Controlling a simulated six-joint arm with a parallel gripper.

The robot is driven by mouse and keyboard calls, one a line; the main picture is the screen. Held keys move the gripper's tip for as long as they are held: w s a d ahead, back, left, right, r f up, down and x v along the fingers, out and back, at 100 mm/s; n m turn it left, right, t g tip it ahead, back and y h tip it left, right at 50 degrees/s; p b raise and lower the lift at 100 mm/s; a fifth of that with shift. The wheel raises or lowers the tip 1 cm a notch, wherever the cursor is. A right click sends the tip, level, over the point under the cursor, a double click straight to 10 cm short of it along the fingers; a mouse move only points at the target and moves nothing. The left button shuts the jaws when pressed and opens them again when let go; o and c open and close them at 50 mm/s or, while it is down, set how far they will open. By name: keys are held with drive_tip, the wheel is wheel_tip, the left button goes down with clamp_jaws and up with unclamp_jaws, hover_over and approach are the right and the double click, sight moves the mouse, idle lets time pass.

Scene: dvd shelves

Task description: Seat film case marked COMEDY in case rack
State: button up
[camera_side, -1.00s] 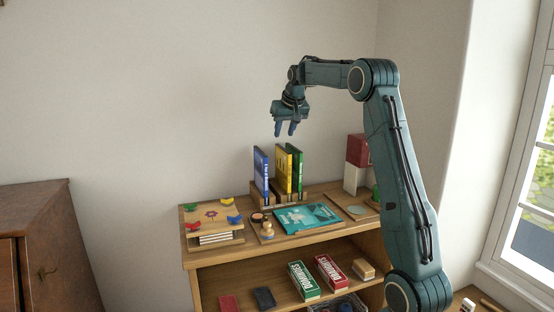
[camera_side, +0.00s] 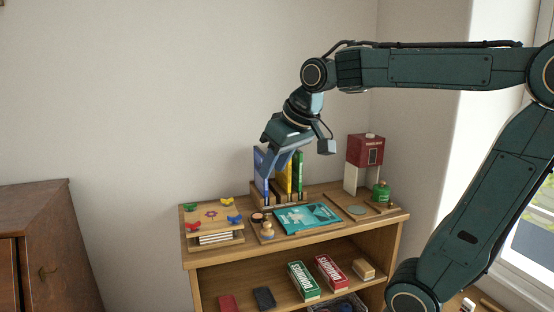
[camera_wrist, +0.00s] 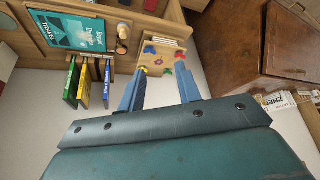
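Three upright film cases, blue (camera_side: 259,172), yellow (camera_side: 286,178) and green (camera_side: 298,170), stand in the wooden case rack (camera_side: 306,194), with a wider gap between blue and yellow. A teal case (camera_side: 307,217) lies flat in front of the rack; its print looks like TRAVEL in the wrist view (camera_wrist: 72,30). I cannot read COMEDY on any case. My gripper (camera_side: 277,173) is in front of the rack in the side view, partly hiding the cases. In the wrist view my gripper (camera_wrist: 160,69) has its fingers wide apart with nothing between them, and the cases are left of it.
A small wooden stand with coloured clips (camera_side: 212,217) is at the shelf's left end. Small round items (camera_side: 266,230) stand beside the teal case. A red box (camera_side: 365,150) and green pot (camera_side: 381,192) are at the right. Boxed games (camera_side: 303,281) lie on the lower shelf.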

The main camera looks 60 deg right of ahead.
drive_tip(key=s+a+f+n, duration=0.1)
drive_tip(key=s+a+f, duration=0.2)
drive_tip(key=s, duration=0.3)
drive_tip(key=s+a+f+n+y, duration=0.1)
drive_tip(key=s+a+f, duration=0.3)
drive_tip(key=s, duration=0.1)
drive_tip(key=shift+s+a+f+n, duration=0.15)
drive_tip(key=shift+s+a+n, duration=0.1)
drive_tip(key=shift+s+n, duration=0.15)
